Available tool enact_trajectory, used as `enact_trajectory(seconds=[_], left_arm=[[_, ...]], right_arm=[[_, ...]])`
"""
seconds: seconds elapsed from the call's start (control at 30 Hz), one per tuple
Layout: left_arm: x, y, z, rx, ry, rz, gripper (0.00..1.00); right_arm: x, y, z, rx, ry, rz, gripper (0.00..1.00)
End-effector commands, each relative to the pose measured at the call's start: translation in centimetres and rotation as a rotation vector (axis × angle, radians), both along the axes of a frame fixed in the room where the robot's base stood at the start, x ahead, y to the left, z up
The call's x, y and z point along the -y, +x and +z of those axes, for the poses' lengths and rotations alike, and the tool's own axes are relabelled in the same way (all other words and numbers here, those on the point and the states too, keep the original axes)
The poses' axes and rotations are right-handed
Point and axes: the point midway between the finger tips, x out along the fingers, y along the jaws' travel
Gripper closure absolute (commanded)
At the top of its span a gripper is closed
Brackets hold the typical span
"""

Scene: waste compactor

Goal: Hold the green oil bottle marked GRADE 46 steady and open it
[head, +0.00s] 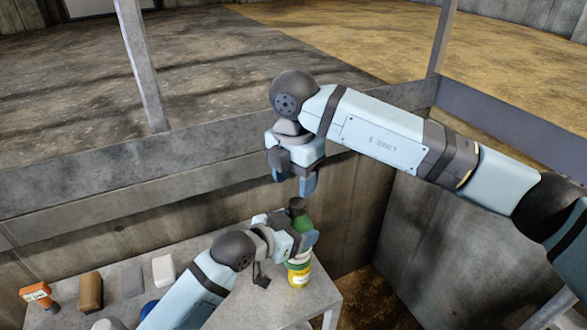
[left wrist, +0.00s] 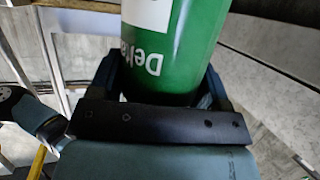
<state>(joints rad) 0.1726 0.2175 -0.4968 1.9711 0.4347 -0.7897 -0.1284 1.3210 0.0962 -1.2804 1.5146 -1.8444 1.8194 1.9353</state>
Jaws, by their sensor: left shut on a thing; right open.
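A green bottle (head: 303,222) with a dark cap (head: 297,204) is near the table's right end. My left gripper (head: 293,243) is shut on it, one finger on each side. In the left wrist view the green bottle (left wrist: 175,55) fills the space between the fingers, with a white label and part of a word, "Delt"; no GRADE 46 marking is legible. My right gripper (head: 294,184) is open and empty, pointing down just above the cap, apart from it.
An orange tool (head: 37,294), a brown block (head: 90,290), a grey block (head: 132,281) and a white block (head: 163,270) lie at left. A concrete wall (head: 345,210) rises behind.

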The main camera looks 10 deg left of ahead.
Motion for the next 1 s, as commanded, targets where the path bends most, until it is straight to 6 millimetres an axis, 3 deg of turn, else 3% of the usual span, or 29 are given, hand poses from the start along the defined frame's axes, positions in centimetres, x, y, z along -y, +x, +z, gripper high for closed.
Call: enact_trajectory(seconds=[0.33, 0.73, 0.93, 1.0], left_arm=[[0.0, 0.0, 0.1, 0.002, -0.001, 0.0, 0.96], [0.0, 0.0, 0.1, 0.002, -0.001, 0.0, 0.96], [0.1, 0.0, 0.1, 0.002, -0.001, -0.001, 0.96], [0.1, -0.1, 0.1, 0.002, -0.001, -0.002, 0.96]], right_arm=[[0.0, -0.1, -4.9, -0.003, 0.002, 0.002, 0.43], [0.0, -0.1, -5.7, -0.002, 0.004, 0.002, 0.43], [0.0, 0.0, -5.6, -0.002, 0.005, 0.002, 0.89], [-0.1, 0.0, -5.6, -0.001, 0.006, 0.002, 0.93]])
